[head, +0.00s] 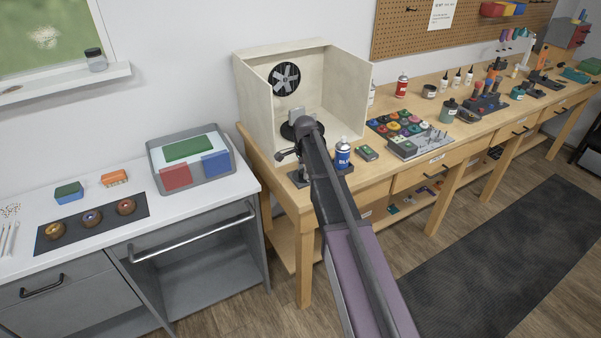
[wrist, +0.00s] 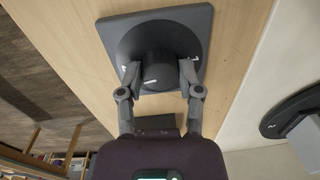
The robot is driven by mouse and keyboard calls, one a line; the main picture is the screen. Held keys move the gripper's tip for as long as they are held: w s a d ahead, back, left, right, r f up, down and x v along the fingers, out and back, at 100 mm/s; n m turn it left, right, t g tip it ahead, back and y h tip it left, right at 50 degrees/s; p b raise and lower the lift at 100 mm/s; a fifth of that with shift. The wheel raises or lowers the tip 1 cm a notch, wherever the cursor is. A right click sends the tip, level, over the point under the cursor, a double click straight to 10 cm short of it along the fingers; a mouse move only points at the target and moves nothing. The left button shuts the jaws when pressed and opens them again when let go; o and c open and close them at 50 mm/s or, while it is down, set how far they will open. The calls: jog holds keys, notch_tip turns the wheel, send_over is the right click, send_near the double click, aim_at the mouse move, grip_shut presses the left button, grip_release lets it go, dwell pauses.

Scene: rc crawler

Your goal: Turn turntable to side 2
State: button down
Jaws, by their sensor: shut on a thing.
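A dark round knob (wrist: 152,70) with a short white line sits on a square grey base plate (wrist: 190,18) on the wooden bench in the wrist view. My gripper (wrist: 158,72) is shut on the knob, one finger at each side. Small white marks show on the plate beside the fingertips, too small to read surely. The black turntable disc (wrist: 290,112) shows in part at the right. In the head view the turntable (head: 289,131) stands inside the pale booth with a grey block-like thing on it. My arm hides the knob there.
The pale open booth (head: 254,105) with a black fan (head: 286,79) stands at the bench's left end. A blue spray can (head: 342,157) is close right of my arm. Paint pots (head: 404,127) and a grey plate (head: 418,145) lie farther right.

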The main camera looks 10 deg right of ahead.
jog(key=shift+s+d+m, duration=0.15)
jog(key=shift+s+m, duration=0.1)
jog(key=shift+m, duration=0.45)
jog(key=shift+c, duration=1.3)
grip_release()
jog(key=shift+s+d, duration=0.1)
jog(key=shift+r, duration=0.1)
jog(key=shift+w, duration=0.25)
jog(key=shift+a, duration=0.2)
